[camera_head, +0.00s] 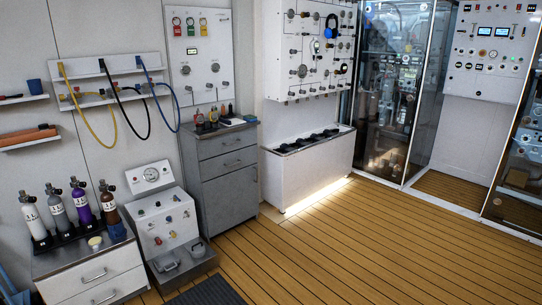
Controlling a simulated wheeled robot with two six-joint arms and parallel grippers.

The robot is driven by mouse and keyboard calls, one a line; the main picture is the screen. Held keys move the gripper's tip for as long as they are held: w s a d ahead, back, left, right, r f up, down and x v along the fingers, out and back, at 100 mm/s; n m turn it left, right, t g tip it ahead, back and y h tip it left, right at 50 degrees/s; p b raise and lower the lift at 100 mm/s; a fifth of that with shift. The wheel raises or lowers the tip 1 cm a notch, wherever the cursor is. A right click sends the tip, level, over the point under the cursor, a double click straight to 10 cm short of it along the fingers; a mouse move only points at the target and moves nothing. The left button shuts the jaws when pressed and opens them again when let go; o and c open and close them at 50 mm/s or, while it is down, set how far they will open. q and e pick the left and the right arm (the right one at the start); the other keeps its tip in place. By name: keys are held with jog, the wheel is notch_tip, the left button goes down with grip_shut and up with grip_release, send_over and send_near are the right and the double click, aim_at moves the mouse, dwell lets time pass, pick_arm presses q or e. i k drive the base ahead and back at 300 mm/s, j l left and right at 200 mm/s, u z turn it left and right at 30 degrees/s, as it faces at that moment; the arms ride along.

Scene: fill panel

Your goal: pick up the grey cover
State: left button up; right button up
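The fill panel (162,217) is a white, sloped-front unit with a round gauge on top and several coloured knobs on its face. At its foot is a grey tray-like ledge (190,262). A small grey piece with what looks like a handle (165,264) sits at the ledge's left. A rounder grey piece (198,247) sits at its right. I cannot tell which of these, if either, is the grey cover. Neither of my grippers is in view.
A low cabinet (92,277) with several upright cylinders stands left of the panel. A grey drawer cabinet (228,175) stands behind it to the right. Yellow, black and blue hoses hang from a wall rack (110,97). The wooden floor (350,245) is clear, with a dark mat (208,292) in front.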

aim_at(198, 250)
jog(key=i, duration=1.15)
jog(key=i+l+u, duration=0.1)
jog(key=i, duration=1.05)
